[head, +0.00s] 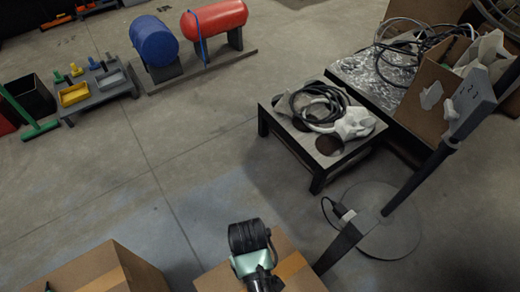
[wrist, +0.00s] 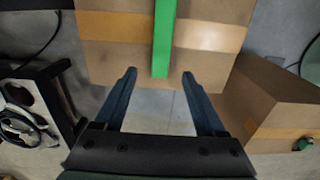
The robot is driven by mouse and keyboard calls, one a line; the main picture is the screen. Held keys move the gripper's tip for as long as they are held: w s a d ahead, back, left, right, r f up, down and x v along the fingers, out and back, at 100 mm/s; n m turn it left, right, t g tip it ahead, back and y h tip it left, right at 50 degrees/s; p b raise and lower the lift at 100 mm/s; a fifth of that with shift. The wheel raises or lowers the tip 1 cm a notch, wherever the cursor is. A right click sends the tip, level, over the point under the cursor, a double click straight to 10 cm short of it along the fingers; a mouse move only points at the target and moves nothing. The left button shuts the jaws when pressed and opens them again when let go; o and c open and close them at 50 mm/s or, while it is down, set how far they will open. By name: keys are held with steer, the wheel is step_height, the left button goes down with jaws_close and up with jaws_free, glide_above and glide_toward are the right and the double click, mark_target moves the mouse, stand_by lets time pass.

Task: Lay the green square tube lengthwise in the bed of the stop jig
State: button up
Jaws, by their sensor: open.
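The green square tube (wrist: 163,40) lies on a taped cardboard box (wrist: 205,62) in the wrist view. Its near end sits between and just beyond the fingertips of my gripper (wrist: 159,75). The fingers are open, one on each side of the tube's line, and no grip on it shows. In the head view the end of my arm covers part of the box (head: 300,277), and I cannot make out the tube there. I cannot identify the stop jig for certain in either view.
A second cardboard box (head: 95,272) stands to the left, also in the wrist view (wrist: 275,105). A low table (head: 300,150) with cables and a round-based stand (head: 375,225) are to the right. Mid-floor is clear.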

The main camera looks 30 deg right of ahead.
step_height(320, 180, down, 8)
steer(key=b, duration=0.2)
steer(key=shift+w+a+r+b, duration=0.1)
steer(key=shift+w+r+b, duration=0.1)
steer(key=shift+b, duration=0.1)
jaws_close()
